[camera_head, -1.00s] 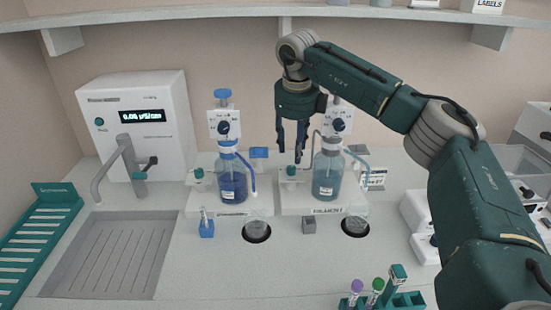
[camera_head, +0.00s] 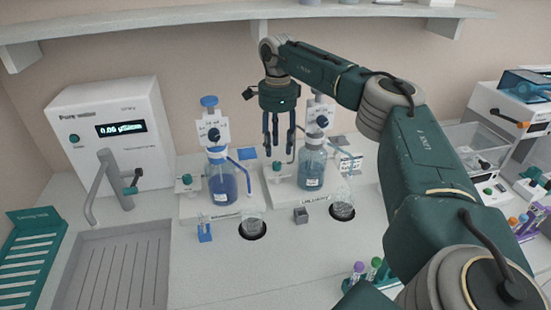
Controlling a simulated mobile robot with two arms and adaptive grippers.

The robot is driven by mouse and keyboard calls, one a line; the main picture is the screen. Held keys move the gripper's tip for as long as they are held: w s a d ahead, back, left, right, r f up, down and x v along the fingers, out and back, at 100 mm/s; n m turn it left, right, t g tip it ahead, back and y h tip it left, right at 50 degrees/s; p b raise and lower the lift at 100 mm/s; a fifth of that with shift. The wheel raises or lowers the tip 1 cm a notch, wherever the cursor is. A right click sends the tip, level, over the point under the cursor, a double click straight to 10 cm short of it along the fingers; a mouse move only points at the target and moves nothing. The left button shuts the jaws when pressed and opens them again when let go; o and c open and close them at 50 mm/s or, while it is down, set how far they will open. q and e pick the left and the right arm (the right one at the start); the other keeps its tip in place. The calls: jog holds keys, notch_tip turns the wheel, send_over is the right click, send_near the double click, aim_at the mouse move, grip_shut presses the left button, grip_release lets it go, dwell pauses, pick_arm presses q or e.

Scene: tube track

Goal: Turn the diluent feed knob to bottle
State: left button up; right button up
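The diluent station has a white base (camera_head: 318,198) with a DILUENT label on its front. On it stands a clear bottle (camera_head: 312,166) with pale blue liquid. A dark round knob (camera_head: 322,121) sits on the white plate at the bottle's top; its pointing direction is too small to read. A small teal knob (camera_head: 278,171) sits at the left of the base. My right gripper (camera_head: 279,149) hangs fingers down, left of the bottle and above the teal knob. Its two fingers are apart, with nothing between them. My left gripper is out of view.
A water unit (camera_head: 112,140) and sink (camera_head: 115,268) lie farther left. Capped tubes (camera_head: 358,267) stand at the front. A shelf (camera_head: 200,23) runs above.

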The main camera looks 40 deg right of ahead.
aim_at(276, 163)
jog(key=f+p, duration=0.1)
jog(key=f, duration=0.5)
jog(key=shift+a, duration=0.2)
jog(key=shift+c, duration=0.5)
grip_shut()
